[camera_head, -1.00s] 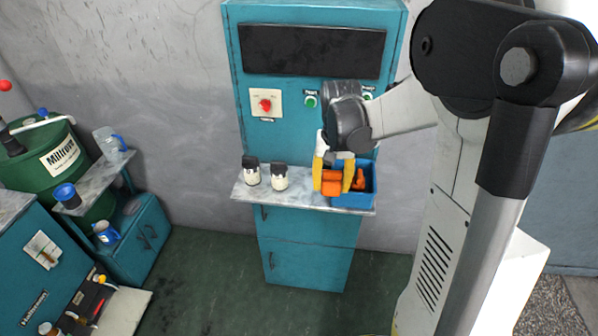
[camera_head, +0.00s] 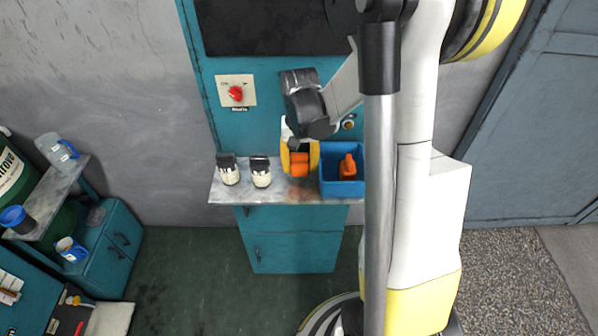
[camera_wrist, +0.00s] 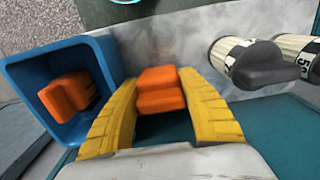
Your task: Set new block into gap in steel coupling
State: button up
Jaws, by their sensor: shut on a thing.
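My gripper (camera_head: 300,160) has yellow fingers and is shut on an orange block (camera_head: 299,169). In the wrist view the gripper (camera_wrist: 160,100) shows the orange block (camera_wrist: 160,88) between its fingertips. It holds the block over the shelf area, just left of the blue bin (camera_head: 342,188). Another orange block (camera_head: 347,167) lies in that bin; in the wrist view this block (camera_wrist: 70,93) sits inside the blue bin (camera_wrist: 40,75). No steel coupling is seen in these frames.
Two white jars with black lids (camera_head: 228,170) (camera_head: 260,173) stand on the grey shelf (camera_head: 240,195), left of my gripper. The teal cabinet (camera_head: 290,240) with a red switch (camera_head: 236,93) is behind and below. Green floor (camera_head: 190,270) is open in front.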

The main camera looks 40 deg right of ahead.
notch_tip(320, 180, down, 2)
jog(key=shift+r, duration=0.1)
jog(key=o, duration=1)
jog(key=shift+f+b, duration=0.2)
jog(key=shift+b, duration=0.15)
jog(key=shift+r, duration=0.1)
